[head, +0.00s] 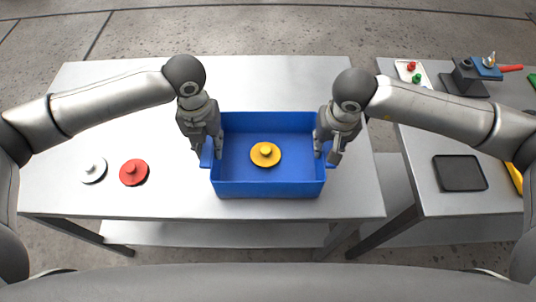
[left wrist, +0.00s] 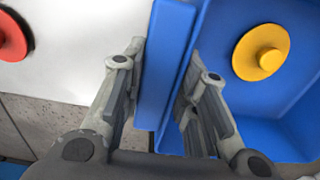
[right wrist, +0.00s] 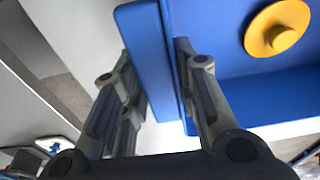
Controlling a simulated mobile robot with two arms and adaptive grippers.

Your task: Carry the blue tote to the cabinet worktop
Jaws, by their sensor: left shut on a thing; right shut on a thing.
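The blue tote (head: 268,190) is at the middle of the light grey table, open at the top. A yellow disc with a knob (head: 265,154) lies inside it. My left gripper (head: 212,158) is shut on the tote's left side wall, with one finger on each side of it in the left wrist view (left wrist: 160,85). My right gripper (head: 326,156) is shut on the tote's right side wall, which the right wrist view shows between the fingers (right wrist: 155,75). The cabinet worktop (head: 430,150) is at the right. From the head view I cannot tell whether the tote touches the table.
A red disc (head: 134,172) and a white disc (head: 93,170) lie on the table (head: 110,110) left of the tote. The worktop holds a dark square pad (head: 460,173), a button box (head: 412,73) and a blue-and-black fixture with a red handle (head: 487,68). A gap separates table and worktop.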

